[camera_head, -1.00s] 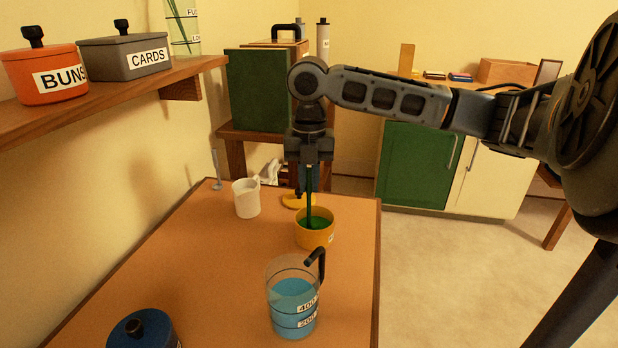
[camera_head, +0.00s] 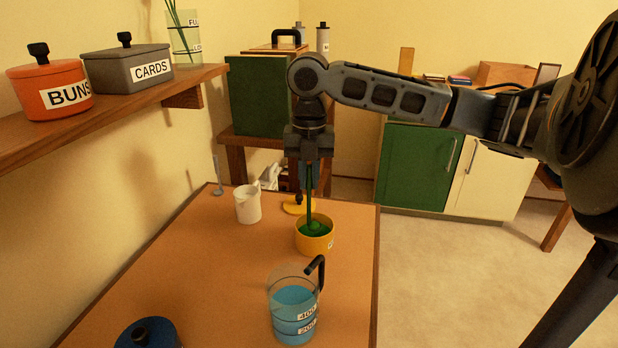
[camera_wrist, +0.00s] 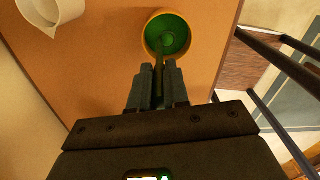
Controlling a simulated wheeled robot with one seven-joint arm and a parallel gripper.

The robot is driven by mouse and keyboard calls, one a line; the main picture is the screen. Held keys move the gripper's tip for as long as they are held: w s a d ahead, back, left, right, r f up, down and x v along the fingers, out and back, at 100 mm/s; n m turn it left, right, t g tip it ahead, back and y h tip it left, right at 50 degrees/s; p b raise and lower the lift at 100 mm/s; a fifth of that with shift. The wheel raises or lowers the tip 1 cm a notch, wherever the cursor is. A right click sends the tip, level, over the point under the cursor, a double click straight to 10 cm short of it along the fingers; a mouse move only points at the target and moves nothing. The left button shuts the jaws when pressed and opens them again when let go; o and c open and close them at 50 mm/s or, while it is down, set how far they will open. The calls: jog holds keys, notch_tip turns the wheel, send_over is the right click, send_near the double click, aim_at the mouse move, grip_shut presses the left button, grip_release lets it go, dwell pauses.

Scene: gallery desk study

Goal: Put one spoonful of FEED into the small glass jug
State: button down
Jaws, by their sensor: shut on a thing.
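My gripper (camera_head: 309,160) points down and is shut on the upright handle of a dark green spoon (camera_head: 309,190). The spoon's lower end is inside a yellow-orange pot (camera_head: 303,238) with green contents. A rounded green spoon end shows within the pot's rim; how full it is, I cannot tell. The pot's label is mostly turned away. In the wrist view, the spoon (camera_wrist: 160,62) runs from between the fingers (camera_wrist: 158,75) into the pot (camera_wrist: 147,38). A clear glass jug (camera_head: 292,310) with blue liquid, a black handle and 200 and 400 marks stands in front.
A white jug (camera_head: 247,205) stands left of the pot. A yellow lid (camera_head: 294,207) lies behind the pot. A blue lidded pot (camera_head: 145,335) is at front left. A wall shelf (camera_head: 120,105) holds BUNS and CARDS containers. The table (camera_head: 190,270) is clear at left middle.

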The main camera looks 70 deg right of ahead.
aim_at(309, 165)
jog(key=shift+r+p, duration=1.75)
jog(key=shift+r, duration=0.8)
